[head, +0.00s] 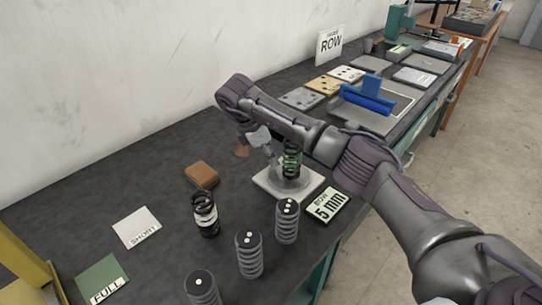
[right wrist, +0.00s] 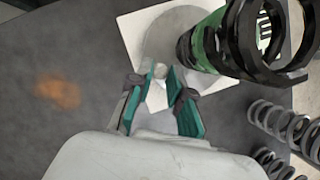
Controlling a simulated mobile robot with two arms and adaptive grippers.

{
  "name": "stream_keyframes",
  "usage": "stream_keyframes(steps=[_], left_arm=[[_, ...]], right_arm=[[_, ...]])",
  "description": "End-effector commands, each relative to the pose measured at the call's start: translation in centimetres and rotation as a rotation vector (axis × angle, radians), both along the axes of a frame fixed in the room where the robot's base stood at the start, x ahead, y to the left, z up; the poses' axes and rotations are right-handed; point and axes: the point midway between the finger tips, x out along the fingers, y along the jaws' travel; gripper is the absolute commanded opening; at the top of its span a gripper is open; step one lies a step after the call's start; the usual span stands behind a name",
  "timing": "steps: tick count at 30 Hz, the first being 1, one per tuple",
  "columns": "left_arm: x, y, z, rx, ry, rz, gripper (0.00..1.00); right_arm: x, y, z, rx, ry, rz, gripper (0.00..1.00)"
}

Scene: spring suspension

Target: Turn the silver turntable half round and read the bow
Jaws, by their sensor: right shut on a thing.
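The silver turntable (head: 291,187) is a round disc on a white square base; it also shows in the right wrist view (right wrist: 178,42). A dark coil spring with a green part (head: 291,160) stands upright on it. My right gripper (head: 272,158) reaches down at the disc's far left side. In the right wrist view its teal-padded fingers (right wrist: 161,78) are shut on a small grey knob (right wrist: 160,71) at the disc's edge. The bow display (head: 327,205), right of the base, reads "BOW 5 mm". My left gripper is not in view.
Several springs stand in front, one dark (head: 206,215) and others grey (head: 249,255). A brown block (head: 201,175), a "SHORT" card (head: 137,228) and a green "FULL" card (head: 102,279) lie left. A blue-handled fixture (head: 367,98) and several plates are behind my right arm.

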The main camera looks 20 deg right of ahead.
Motion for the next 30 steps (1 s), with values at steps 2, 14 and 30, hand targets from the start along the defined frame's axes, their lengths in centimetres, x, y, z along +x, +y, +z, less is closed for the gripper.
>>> stream_keyframes(steps=[2,14,30], left_arm=[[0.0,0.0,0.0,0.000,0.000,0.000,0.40],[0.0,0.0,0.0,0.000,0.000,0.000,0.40],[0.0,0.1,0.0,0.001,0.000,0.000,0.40]], right_arm=[[0.0,0.1,0.0,0.002,-0.001,0.000,0.00],[0.0,0.0,0.0,0.001,-0.001,0.001,0.30],[0.5,2.2,5.6,-0.002,-0.006,0.003,0.30]])
